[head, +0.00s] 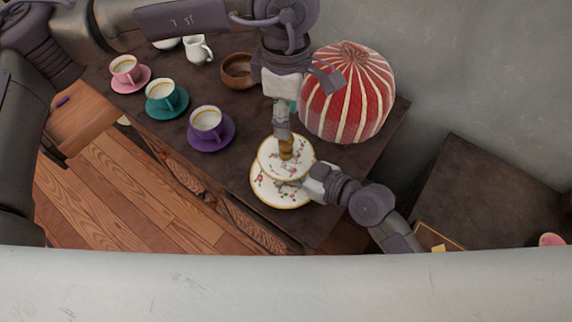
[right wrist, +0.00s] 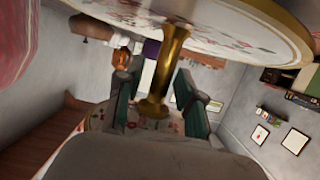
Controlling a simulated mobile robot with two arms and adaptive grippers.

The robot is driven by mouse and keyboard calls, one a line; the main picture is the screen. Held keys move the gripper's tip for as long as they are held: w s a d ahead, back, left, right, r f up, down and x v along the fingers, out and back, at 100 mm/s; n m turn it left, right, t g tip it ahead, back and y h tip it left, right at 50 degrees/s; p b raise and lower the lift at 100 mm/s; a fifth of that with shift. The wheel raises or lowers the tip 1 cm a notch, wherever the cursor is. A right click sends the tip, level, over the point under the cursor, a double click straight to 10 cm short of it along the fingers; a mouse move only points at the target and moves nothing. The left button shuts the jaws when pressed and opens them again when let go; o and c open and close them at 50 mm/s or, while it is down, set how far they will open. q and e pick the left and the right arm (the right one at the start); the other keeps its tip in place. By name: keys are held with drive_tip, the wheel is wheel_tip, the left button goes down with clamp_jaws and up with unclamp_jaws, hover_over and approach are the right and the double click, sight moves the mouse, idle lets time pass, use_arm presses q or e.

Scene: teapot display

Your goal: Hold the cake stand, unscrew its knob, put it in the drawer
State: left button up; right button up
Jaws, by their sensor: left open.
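The cake stand (head: 268,190) has two white floral tiers with gold rims and stands near the table's front right corner. Its brass knob (head: 286,146) is at the top, partly hidden by my left gripper (head: 283,133), which points down over it, open. My right gripper (head: 314,186) reaches in from the right at the height between the tiers. In the right wrist view its green-padded fingers (right wrist: 160,100) stand on either side of the brass post (right wrist: 168,70), with a gap visible, under the upper tier (right wrist: 220,28). What looks like the open wooden drawer (head: 85,115) juts out at the left.
Pink (head: 126,70), teal (head: 162,95) and purple (head: 208,125) cups on saucers line the front of the dark table (head: 225,165). A wooden bowl (head: 238,71), a white jug (head: 198,48) and a large red-and-white striped cosy (head: 348,92) stand behind. A wall closes the back.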

clamp_jaws()
